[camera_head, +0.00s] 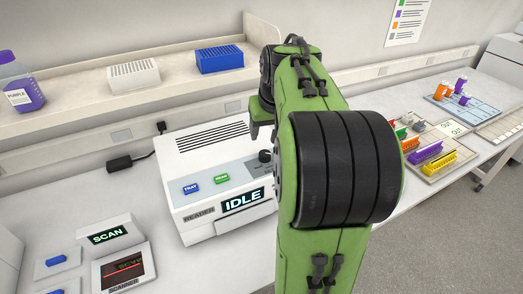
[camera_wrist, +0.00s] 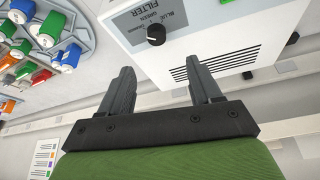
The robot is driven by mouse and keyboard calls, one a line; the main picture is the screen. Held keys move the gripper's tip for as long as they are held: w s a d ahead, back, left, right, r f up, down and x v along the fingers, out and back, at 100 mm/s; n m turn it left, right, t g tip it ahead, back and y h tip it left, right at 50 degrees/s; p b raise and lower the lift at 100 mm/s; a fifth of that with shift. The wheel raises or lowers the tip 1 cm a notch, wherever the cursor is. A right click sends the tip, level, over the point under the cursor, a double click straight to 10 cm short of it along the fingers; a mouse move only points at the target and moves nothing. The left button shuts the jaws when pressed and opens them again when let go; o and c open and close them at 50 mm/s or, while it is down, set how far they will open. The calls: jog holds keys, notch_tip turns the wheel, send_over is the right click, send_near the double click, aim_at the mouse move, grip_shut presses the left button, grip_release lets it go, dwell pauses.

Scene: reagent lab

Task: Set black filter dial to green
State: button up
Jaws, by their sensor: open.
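The black filter dial (camera_wrist: 156,36) is a round knob on the front panel of the white reader (camera_wrist: 235,40), beside a grey FILTER label with BLUE, GREEN and a third, hard-to-read word. In the head view the dial (camera_head: 265,156) shows at the right of the reader (camera_head: 205,150), partly beside my arm. I cannot tell which word the dial points to. My gripper (camera_wrist: 161,68) is open and empty. Its two fingers point toward the reader, with the dial ahead of the gap between them, apart from the fingers. In the head view my arm hides much of the gripper.
The reader has a blue TRAY button (camera_head: 191,188), a green button (camera_head: 221,179) and an IDLE display (camera_head: 243,200). A scanner (camera_head: 123,268) stands at the front left. A shelf above holds a white rack (camera_head: 134,75) and blue rack (camera_head: 220,60). Colourful racks (camera_head: 432,160) stand right.

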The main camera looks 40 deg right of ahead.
aim_at(264, 153)
jog(key=x, duration=0.4)
jog(key=b+x, duration=0.1)
jog(key=x, duration=0.7)
jog(key=shift+d+f, duration=0.3)
jog(key=shift+d, duration=0.2)
jog(key=shift+a, duration=0.1)
jog(key=c, duration=1)
jog(key=m, duration=0.2)
jog(key=m+g+h, duration=0.1)
jog(key=m, duration=0.1)
jog(key=shift+w+a+m+b, duration=0.15)
jog(key=shift+m+b, duration=0.15)
jog(key=m+g, duration=0.1)
jog(key=m, duration=0.1)
jog(key=m+g+h, duration=0.1)
jog(key=m, duration=0.2)
jog(key=shift+r+p, duration=0.1)
jog(key=shift+p, duration=0.3)
jog(key=shift+w, duration=0.1)
